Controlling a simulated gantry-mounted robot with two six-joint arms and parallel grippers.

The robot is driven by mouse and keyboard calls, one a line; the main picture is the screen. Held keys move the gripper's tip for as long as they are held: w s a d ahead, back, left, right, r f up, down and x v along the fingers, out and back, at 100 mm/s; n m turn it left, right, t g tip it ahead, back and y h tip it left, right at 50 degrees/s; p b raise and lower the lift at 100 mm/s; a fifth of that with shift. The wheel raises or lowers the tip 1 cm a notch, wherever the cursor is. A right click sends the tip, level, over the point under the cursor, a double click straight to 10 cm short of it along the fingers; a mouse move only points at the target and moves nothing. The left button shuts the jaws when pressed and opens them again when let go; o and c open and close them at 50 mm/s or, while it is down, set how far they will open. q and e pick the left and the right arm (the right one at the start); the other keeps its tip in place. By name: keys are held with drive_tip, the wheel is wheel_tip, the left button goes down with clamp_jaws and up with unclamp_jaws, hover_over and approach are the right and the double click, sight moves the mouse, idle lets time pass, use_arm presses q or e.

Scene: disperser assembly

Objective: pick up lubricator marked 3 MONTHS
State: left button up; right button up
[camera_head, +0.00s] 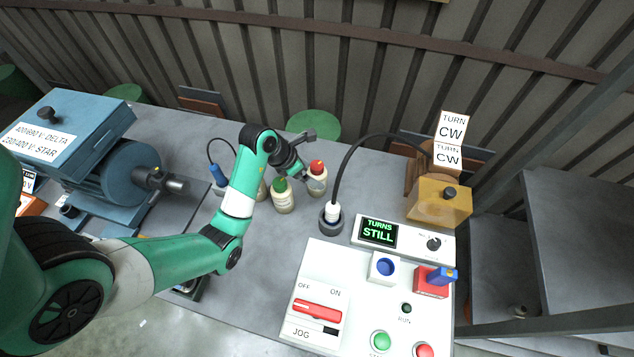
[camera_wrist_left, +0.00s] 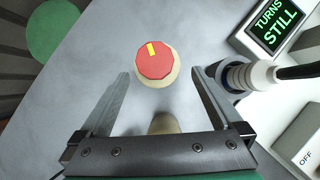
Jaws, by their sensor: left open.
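A cream bottle with a red cap (camera_head: 316,180) stands upright on the grey bench; no 3 MONTHS marking is readable. In the left wrist view its red cap (camera_wrist_left: 155,62), with a yellow mark, lies just past and between the fingertips. A similar bottle with a green cap (camera_head: 283,196) stands to its left, and another pale bottle (camera_head: 262,190) is mostly hidden by my arm. My left gripper (camera_head: 307,154) is open and empty, above and beside the red-capped bottle; its fingers also show in the wrist view (camera_wrist_left: 160,75). My right gripper is out of view.
A white device with a black cable (camera_head: 332,212) stands in a dark ring just right of the bottles. A TURNS STILL display (camera_head: 379,232), a control panel (camera_head: 318,262) and a yellow box (camera_head: 440,203) lie farther right. A blue motor (camera_head: 112,175) stands left.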

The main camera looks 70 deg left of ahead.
use_arm(q)
drive_tip(key=b+x, duration=0.2)
drive_tip(key=x, duration=0.2)
drive_tip(key=shift+w+a+f, duration=0.15)
drive_tip(key=shift+w+f, duration=0.1)
drive_tip(key=shift+f, duration=0.05)
drive_tip(key=shift+r, duration=0.1)
clamp_jaws()
